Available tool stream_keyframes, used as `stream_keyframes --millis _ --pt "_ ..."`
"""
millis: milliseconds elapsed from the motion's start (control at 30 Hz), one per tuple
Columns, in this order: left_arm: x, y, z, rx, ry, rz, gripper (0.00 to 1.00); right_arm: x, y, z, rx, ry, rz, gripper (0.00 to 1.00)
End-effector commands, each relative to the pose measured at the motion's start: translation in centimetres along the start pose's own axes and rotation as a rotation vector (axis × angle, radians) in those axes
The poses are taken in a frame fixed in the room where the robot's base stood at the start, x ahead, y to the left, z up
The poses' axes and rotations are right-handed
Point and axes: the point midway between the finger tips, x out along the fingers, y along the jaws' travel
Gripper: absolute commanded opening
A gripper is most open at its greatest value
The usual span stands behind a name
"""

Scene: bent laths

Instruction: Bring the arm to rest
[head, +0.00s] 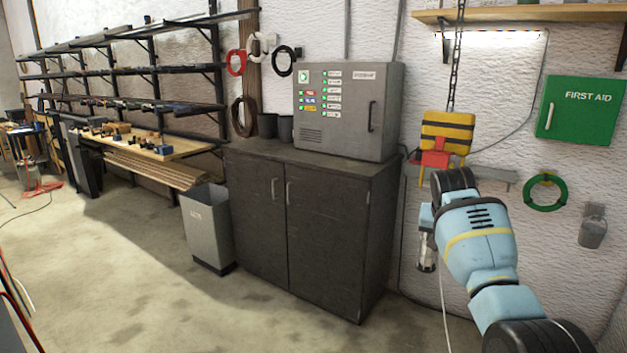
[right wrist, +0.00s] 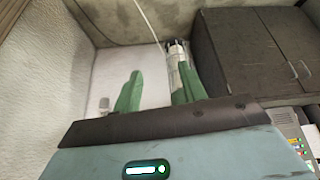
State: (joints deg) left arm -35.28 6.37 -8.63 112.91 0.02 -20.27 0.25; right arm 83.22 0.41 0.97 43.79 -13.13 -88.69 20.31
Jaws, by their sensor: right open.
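My right arm (head: 478,240), light blue with dark joints, comes in from the lower right of the head view and rises in front of the wall. Its forearm mostly hides behind the upper arm there. In the right wrist view my right gripper (right wrist: 158,88) is open, its two green fingers apart with nothing between them. A pale cylinder with a dark end (right wrist: 178,58) shows beside and beyond the right-hand finger; I cannot tell whether it touches. My left gripper is not in view.
A dark cabinet (head: 255,225) with a grey control box (head: 345,138) stands left of the arm. A yellow-black hoist block (head: 447,133) hangs on a chain close above the arm. A green first aid box (head: 578,110) is on the wall. A grey bin (head: 205,225) stands left; floor in front is clear.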

Motion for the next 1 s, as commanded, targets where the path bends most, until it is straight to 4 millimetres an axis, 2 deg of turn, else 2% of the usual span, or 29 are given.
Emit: stream_keyframes --millis 33,200,367,500,733,867,1000 --pt "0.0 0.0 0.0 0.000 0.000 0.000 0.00 2.7 0.1 1.7 -0.018 0.004 0.000 0.42" --pt "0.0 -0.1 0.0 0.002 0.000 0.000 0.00 9.7 0.6 7.1 -0.079 0.039 -0.017 0.42" --pt "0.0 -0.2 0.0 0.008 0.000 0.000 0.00 15.1 1.4 13.0 -0.141 0.071 -0.037 0.42" --pt "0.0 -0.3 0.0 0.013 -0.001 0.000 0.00 18.8 2.3 18.8 -0.194 0.097 -0.059 0.42" --pt "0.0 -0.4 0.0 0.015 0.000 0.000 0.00 22.5 4.0 29.0 -0.281 0.138 -0.108 0.42" --pt "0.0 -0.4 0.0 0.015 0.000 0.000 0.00 23.3 5.1 34.9 -0.326 0.159 -0.143 0.42" --pt "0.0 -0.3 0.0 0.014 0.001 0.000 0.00 23.1 6.3 41.2 -0.370 0.180 -0.186 0.42"
